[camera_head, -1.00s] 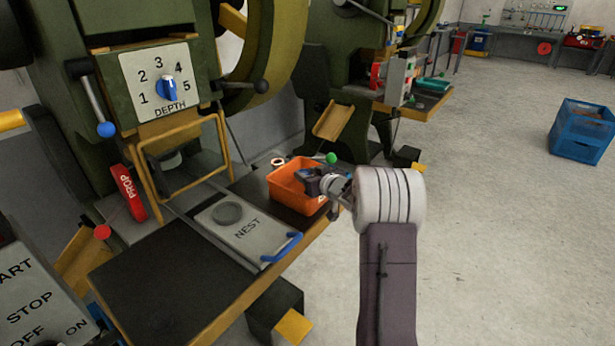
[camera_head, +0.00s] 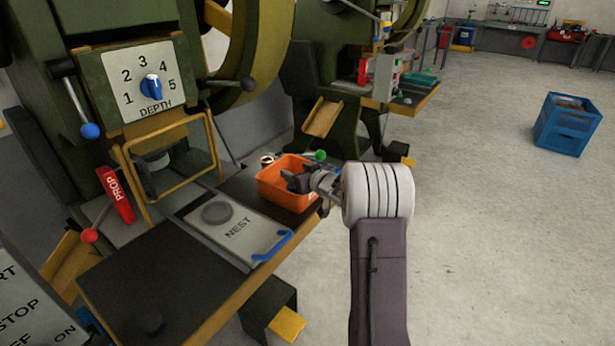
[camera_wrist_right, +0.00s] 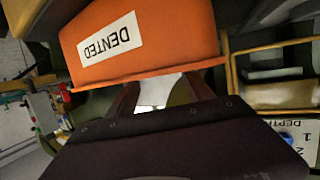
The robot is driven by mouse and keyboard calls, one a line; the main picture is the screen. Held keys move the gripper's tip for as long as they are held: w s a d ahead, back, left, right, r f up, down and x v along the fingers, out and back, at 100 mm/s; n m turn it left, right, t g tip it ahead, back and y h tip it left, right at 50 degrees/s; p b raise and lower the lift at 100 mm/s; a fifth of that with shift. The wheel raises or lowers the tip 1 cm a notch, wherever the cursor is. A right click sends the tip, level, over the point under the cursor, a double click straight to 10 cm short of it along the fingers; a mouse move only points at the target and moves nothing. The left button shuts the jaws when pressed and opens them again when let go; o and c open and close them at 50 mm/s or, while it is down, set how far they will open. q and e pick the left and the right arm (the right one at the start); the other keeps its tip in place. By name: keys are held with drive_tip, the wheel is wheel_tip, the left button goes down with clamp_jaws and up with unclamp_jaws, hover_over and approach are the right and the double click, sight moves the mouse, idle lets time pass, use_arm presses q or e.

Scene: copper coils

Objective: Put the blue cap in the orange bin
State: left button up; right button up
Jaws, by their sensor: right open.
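The orange bin (camera_head: 263,191) stands at the far end of the press bench. In the right wrist view the bin (camera_wrist_right: 185,38) fills the upper middle and shows a white DENTED label. My right gripper (camera_head: 290,181) is open at the bin, its fingers over the opening in the head view. In the wrist view its fingers (camera_wrist_right: 160,92) show beside the bin's rim. I cannot make out a loose blue cap in either view. Most of the bin's inside is hidden by the gripper and walls. My left gripper is out of view.
A NEST plate (camera_head: 237,228) with a blue handle (camera_head: 270,247) lies before the bin. A green ball (camera_head: 321,155) is close behind the bin. A blue crate (camera_head: 566,138) stands on open floor.

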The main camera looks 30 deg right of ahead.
drive_tip(key=p+v, duration=0.3)
drive_tip(key=v, duration=0.9)
drive_tip(key=shift+f, duration=0.1)
